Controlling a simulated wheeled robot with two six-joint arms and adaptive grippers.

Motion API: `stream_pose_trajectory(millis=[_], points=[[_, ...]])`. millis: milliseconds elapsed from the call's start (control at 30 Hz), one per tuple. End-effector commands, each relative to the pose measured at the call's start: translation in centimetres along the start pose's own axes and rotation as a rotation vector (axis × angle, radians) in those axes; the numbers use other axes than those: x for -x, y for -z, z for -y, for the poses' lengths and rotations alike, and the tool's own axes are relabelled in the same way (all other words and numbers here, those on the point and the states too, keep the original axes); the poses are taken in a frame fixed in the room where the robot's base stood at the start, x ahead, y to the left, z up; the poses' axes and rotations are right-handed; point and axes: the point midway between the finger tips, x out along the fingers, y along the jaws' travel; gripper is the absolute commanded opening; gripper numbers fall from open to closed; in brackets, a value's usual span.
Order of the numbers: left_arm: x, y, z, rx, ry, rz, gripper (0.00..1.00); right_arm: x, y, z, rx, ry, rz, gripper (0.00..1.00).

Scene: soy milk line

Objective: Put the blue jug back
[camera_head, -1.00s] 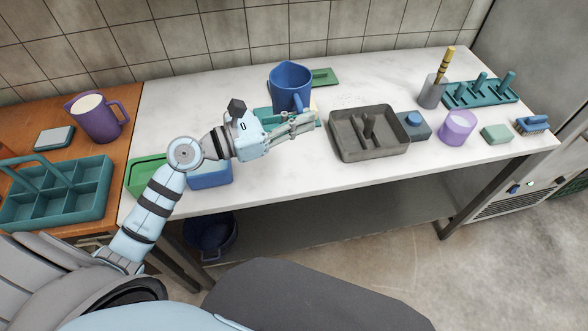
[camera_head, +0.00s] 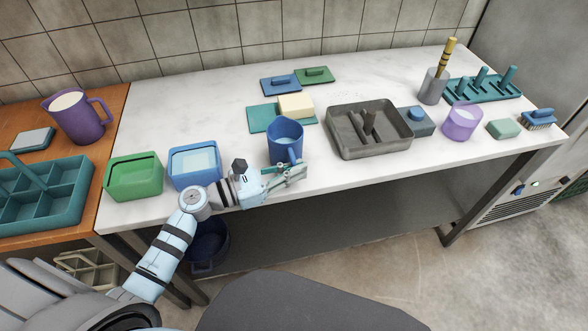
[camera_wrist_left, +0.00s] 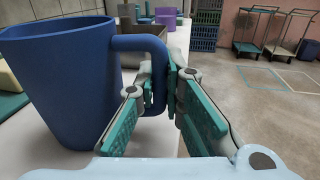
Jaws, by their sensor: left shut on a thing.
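The blue jug (camera_head: 286,135) is upright near the front edge of the white table, right of the blue box. My left gripper (camera_head: 295,173) is at its near side. In the left wrist view the fingers (camera_wrist_left: 168,85) are shut on the handle of the jug (camera_wrist_left: 60,75), which fills the left of the picture. I cannot tell whether the jug's base touches the table. My right gripper is not in view.
A blue box (camera_head: 194,180) with pale contents and a green box (camera_head: 133,180) stand left. Behind the jug are a teal mat (camera_head: 260,119) with a cream block (camera_head: 296,105). A grey tray (camera_head: 345,150) stands right.

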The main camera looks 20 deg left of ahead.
Motion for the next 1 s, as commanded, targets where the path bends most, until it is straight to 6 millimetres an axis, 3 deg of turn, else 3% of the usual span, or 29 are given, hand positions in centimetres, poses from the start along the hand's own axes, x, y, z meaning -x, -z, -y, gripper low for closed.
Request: stream_pose_trajectory(millis=[33,67,167,567,667,1000], points=[[0.0,0.2,0.0,0.000,0.000,0.001,0.00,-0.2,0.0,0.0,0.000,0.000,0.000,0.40],[0.0,0.2,0.0,0.001,0.000,0.000,0.14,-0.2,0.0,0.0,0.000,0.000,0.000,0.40],[0.0,0.2,0.0,0.001,0.000,0.000,0.29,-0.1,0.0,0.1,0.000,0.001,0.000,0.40],[0.4,-0.1,0.0,0.000,-0.001,-0.002,0.29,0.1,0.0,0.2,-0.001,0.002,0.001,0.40],[1.9,0.1,0.0,-0.001,-0.001,-0.005,0.29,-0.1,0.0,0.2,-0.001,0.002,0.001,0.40],[10.4,0.0,0.1,0.001,0.003,-0.009,0.29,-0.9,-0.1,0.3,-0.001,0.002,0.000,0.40]])
